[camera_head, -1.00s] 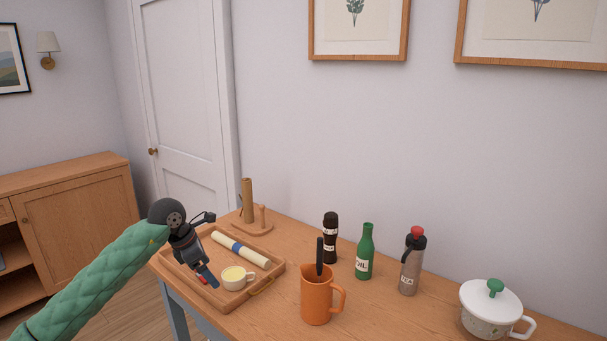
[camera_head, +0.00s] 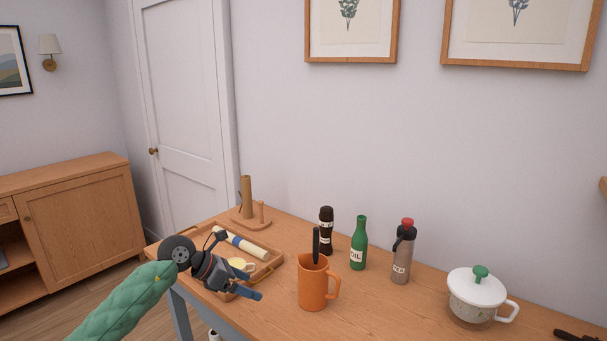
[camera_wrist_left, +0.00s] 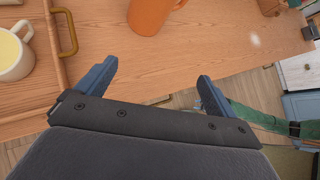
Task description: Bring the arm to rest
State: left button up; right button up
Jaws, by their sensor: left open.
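My left gripper (camera_head: 250,292) is over the front edge of the wooden table, by the tray's front right side. In the left wrist view the left gripper (camera_wrist_left: 155,85) has its two blue fingers spread apart with nothing between them. The green padded left arm (camera_head: 125,305) comes in from the lower left. My right gripper does not show in the head view.
An orange jug (camera_head: 312,288) stands right of the gripper. Behind are a dark bottle (camera_head: 326,232), green bottle (camera_head: 359,245), grey flask (camera_head: 402,255) and white lidded pot (camera_head: 476,290).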

pick_arm(q)
jog(key=s+d+r+n+t+h, duration=0.7)
jog(key=n+t, duration=0.3)
jog(key=n, duration=0.3)
jog(key=s+a+f+n+t+y, duration=0.3)
jog(key=a+f+n+t+y, duration=0.6)
jog(key=n+y, duration=1.05)
jog(key=s+a+f+n+g, duration=0.6)
jog(key=s+f+n+g, duration=0.25)
jog(key=f, duration=0.25)
jog(key=s+d+f+n+g+h, duration=0.15)
jog(key=s+f+g, duration=0.4)
jog(key=s, duration=0.55)
jog(key=s+f+n+g+h, duration=0.1)
jog(key=s+f+n+g, duration=0.25)
jog(key=s+f, duration=0.55)
jog(key=s+d+f+g, duration=0.1)
jog(key=s+f, duration=0.1)
jog(key=f, duration=0.8)
jog(key=s+d+f, duration=0.1)
jog(key=d+f, duration=0.1)
jog(key=f, duration=0.8)
jog(key=s+d+f+g, duration=0.1)
jog(key=s+f, duration=0.1)
jog(key=f, duration=0.9)
jog(key=shift+s+d+g+h, duration=0.25)
jog(key=shift+s+g+h, duration=0.1)
jog(key=shift+h, duration=0.05)
